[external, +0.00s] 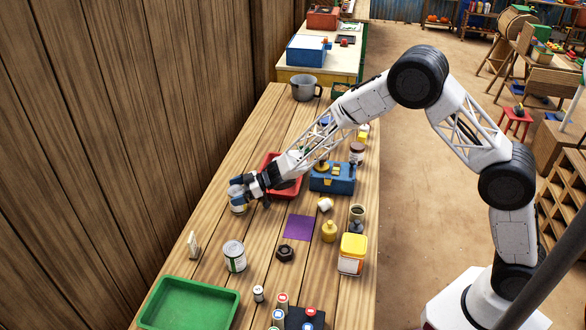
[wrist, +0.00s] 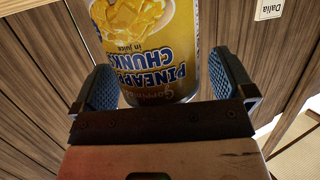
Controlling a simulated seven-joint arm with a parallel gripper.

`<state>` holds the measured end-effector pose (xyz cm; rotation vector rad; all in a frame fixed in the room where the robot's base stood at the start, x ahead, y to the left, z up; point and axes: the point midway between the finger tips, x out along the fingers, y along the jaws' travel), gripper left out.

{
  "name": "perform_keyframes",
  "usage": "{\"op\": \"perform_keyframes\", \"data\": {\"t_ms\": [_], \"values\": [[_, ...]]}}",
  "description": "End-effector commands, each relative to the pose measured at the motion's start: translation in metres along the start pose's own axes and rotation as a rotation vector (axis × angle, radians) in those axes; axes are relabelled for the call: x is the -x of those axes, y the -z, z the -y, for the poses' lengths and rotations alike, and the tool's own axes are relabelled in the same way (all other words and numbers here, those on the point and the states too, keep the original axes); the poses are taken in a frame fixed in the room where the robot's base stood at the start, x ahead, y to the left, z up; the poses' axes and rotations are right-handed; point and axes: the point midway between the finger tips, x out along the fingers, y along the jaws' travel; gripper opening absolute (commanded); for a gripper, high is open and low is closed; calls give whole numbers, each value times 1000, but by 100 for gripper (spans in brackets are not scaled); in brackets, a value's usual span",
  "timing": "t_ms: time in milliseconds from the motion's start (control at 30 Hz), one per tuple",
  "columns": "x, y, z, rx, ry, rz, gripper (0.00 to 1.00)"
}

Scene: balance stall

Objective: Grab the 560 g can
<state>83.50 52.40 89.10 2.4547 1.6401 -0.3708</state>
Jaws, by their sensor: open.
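A pineapple chunks can (wrist: 150,55) with a yellow label fills the upper middle of the wrist view, its lettering upside down. My gripper (wrist: 165,82) is open, with one blue-padded finger on each side of the can and a gap showing at both sides. In the external view the can (external: 238,207) stands near the table's left side, partly hidden by my gripper (external: 247,190). A second can (external: 234,257), white and green, stands nearer the camera. I cannot read a weight on either can.
A green tray (external: 190,306) lies at the near end of the table. A red tray (external: 291,188) and a blue box (external: 331,185) stand right of my gripper. A purple square (external: 299,227), a dark nut (external: 285,253) and a small white card (external: 193,245) are nearby.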

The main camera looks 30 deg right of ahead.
Motion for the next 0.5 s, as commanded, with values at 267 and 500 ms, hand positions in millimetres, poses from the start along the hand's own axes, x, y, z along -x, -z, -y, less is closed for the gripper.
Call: {"op": "perform_keyframes", "data": {"t_ms": [267,500], "values": [[0,0,0,0,0,0,92],[0,0,0,0,0,0,56]]}}
